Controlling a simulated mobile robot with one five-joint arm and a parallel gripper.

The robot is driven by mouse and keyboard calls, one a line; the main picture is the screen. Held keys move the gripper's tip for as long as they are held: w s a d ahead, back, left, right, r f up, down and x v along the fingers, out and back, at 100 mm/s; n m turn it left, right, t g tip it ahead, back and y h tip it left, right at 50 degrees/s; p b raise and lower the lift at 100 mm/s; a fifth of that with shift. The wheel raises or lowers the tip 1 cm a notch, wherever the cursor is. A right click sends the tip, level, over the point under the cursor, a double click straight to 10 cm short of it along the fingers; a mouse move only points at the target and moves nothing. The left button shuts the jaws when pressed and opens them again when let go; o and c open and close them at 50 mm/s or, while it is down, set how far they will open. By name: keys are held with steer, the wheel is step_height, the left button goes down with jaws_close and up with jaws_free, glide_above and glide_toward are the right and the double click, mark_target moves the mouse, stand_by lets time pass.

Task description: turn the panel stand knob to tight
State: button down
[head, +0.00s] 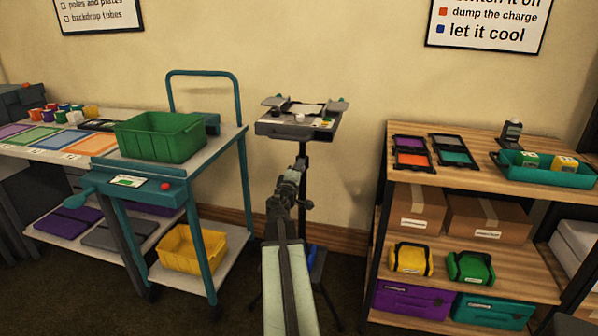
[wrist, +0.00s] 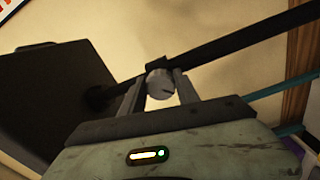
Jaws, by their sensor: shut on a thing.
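The panel stand (head: 301,124) is a dark tray on a thin pole against the wall, mid picture in the head view. In the wrist view its black pole (wrist: 240,42) runs aslant, with the dark underside (wrist: 55,105) of its top at left. The grey round knob (wrist: 159,84) sits on a collar on the pole, with a small dark mark on its face. My gripper (wrist: 160,80) is shut on the knob, one finger on each side. In the head view my arm reaches up to the pole and hides the knob.
A teal cart with a green crate (head: 160,137) and a yellow crate (head: 190,249) stands at left. A wooden shelf (head: 480,172) with cases and boxes stands at right. Floor and bare wall show between them.

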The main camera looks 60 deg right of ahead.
steer(key=shift+s, duration=0.1)
stand_by(0.4)
steer(key=c, duration=0.9)
jaws_free()
